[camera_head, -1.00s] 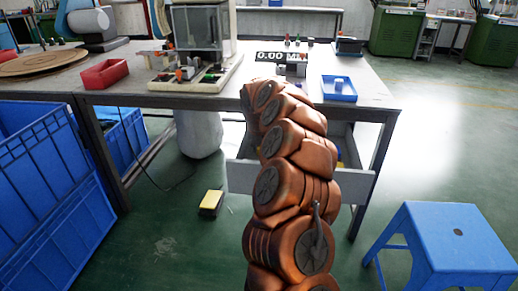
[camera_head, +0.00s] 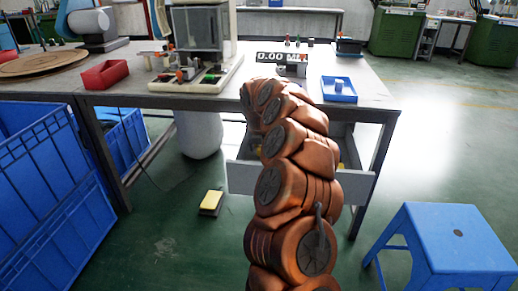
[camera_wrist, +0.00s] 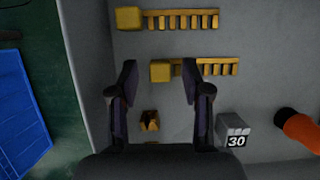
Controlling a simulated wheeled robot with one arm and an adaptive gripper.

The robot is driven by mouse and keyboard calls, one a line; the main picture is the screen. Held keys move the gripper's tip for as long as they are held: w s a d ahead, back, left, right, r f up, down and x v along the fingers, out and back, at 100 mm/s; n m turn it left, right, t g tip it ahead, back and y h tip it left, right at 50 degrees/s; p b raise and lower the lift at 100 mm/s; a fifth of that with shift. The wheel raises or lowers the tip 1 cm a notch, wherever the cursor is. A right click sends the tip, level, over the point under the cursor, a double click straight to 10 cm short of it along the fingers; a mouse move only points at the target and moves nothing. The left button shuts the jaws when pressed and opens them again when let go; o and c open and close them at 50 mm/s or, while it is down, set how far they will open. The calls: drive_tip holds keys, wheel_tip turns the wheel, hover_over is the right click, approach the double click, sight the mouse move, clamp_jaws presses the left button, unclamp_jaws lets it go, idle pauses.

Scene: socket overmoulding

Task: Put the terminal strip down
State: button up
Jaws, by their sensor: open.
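My gripper (camera_wrist: 160,82) is open in the wrist view, its two dark fingers apart. A yellow terminal strip (camera_wrist: 212,67) with a block at its left end and comb-like teeth lies on a grey surface below. Its block shows between the fingers, and the right finger covers part of it. The strip appears free of the fingers. A second, similar yellow strip (camera_wrist: 185,19) lies farther up in the same view. In the head view my arm hides the gripper.
In the head view, an open drawer (camera_head: 240,178) is under the table (camera_head: 365,92). A blue stool (camera_head: 455,235) stands right.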

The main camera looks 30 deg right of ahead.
drive_tip(key=p+v, duration=0.3)
drive_tip(key=v, duration=0.8)
drive_tip(key=s+a+r+m+g+y, duration=0.1)
drive_tip(key=s+a+m+g+y, duration=0.1)
drive_tip(key=s+a+m, duration=1.1)
drive_tip(key=s+a+f+m+g, duration=0.1)
drive_tip(key=s+a+m, duration=0.3)
drive_tip(key=s, duration=0.7)
drive_tip(key=s+a+f+m+g, duration=0.2)
drive_tip(key=s+a+m, duration=0.2)
drive_tip(key=s, duration=0.7)
drive_tip(key=s+a+f+m+g+y, duration=0.1)
drive_tip(key=s+a+m, duration=0.4)
drive_tip(key=s, duration=0.6)
drive_tip(key=shift+f+m+g, duration=0.5)
drive_tip(key=shift+m+g, duration=0.1)
drive_tip(key=shift+m, duration=0.2)
drive_tip(key=shift+a, duration=0.1)
wheel_tip(320, 180, up, 31)
drive_tip(key=w+t+p, duration=0.1)
drive_tip(key=t+p, duration=0.1)
drive_tip(key=p, duration=2.7)
drive_tip(key=shift+w, duration=0.25)
